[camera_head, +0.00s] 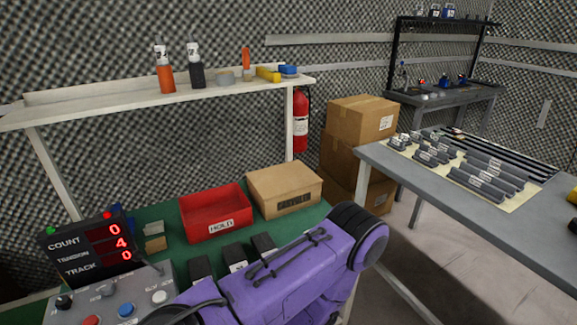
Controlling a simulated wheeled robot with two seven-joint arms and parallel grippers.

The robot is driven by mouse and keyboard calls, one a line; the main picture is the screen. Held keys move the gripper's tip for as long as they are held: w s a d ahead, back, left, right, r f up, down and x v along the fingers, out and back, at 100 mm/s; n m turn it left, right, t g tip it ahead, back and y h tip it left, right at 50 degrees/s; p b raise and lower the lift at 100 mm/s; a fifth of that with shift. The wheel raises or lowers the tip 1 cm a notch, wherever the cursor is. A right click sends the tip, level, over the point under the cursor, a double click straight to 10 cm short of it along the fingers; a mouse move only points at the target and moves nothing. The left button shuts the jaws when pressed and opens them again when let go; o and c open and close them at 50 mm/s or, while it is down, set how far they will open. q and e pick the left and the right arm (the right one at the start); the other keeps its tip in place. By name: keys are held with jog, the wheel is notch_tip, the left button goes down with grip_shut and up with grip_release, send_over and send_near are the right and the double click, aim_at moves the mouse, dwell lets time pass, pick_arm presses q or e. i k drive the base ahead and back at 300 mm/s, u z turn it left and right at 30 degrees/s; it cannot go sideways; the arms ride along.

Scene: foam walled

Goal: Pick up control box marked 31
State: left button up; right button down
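No label reading 31 can be made out. Several black boxes stand in a row on the green bench top, partly hidden behind my purple arm: a left one (200,268), a middle one (233,256) and a right one (263,244). I cannot tell whether one of them is the control box. A panel with a red digit display (92,249) marked COUNT, TENSION, TRACK stands at the lower left, above a grey button console (112,306). My purple arm crosses the lower middle, but neither gripper shows.
A red HOLD bin (213,197) and a cardboard box (285,175) sit behind the black boxes. A shelf (120,104) with bottles spans above. The grey table (415,190) at right carries labelled dark bars (497,167). Open floor (450,265) lies below it.

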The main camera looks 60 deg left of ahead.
aim_at(263, 244)
jog(key=u, duration=1.45)
